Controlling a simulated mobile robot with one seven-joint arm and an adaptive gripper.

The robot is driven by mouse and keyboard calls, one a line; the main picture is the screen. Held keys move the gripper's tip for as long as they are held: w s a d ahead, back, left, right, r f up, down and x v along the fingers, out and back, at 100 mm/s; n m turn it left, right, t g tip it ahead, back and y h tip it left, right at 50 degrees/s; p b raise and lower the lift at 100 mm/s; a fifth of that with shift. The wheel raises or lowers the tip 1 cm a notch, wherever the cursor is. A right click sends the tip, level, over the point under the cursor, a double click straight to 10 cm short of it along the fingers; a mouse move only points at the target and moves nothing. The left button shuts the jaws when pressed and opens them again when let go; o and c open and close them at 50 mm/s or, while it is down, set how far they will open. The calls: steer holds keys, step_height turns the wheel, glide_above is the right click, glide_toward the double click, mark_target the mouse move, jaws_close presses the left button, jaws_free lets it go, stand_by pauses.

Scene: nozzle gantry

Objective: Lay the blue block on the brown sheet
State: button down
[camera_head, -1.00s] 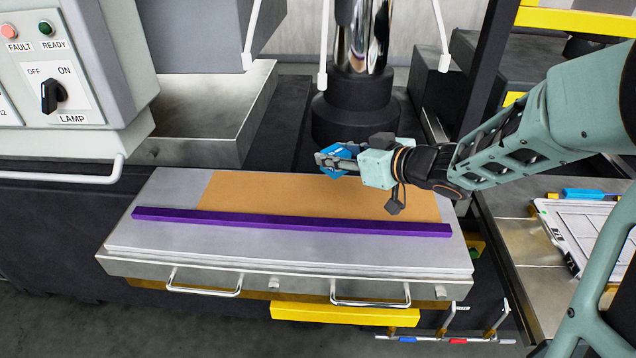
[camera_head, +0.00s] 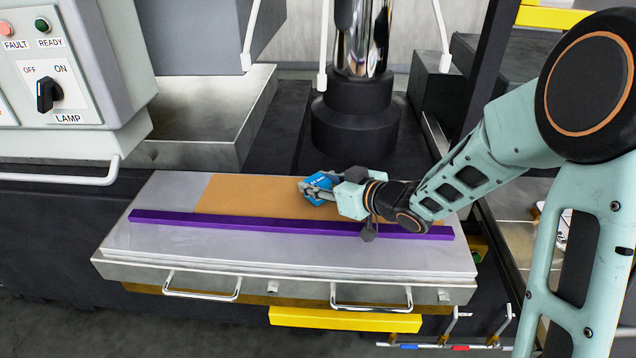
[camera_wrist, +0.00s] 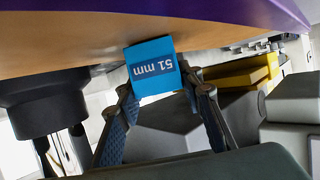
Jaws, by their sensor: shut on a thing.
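The blue block (camera_head: 318,189) is held in my gripper (camera_head: 322,192), which is shut on it. The block also shows in the wrist view (camera_wrist: 152,68), with "51 mm" on its label, between the two finger tips (camera_wrist: 157,90). The brown sheet (camera_head: 250,196) lies flat on the grey plate, behind the purple bar. In the head view the block appears over the right-middle part of the sheet. In the wrist view the block's far end is close to the sheet (camera_wrist: 60,45); I cannot tell if they touch.
A long purple bar (camera_head: 200,218) lies across the grey plate (camera_head: 150,240) in front of the sheet. A dark round column base (camera_head: 355,125) stands behind the plate. A control box (camera_head: 80,75) is at the left. Two handles (camera_head: 200,288) are on the plate's front.

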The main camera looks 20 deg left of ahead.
steer(key=shift+f, duration=0.15)
steer(key=c, duration=1.3)
jaws_free()
steer(key=shift+r, duration=0.2)
steer(key=shift+s+d+r, duration=0.1)
steer(key=shift+d+r, duration=0.05)
steer(key=shift+d, duration=0.1)
steer(key=v, duration=1.1)
steer(key=shift+s+d+r+p, duration=0.15)
steer(key=shift+d+p, duration=0.05)
steer(key=shift+p, duration=0.15)
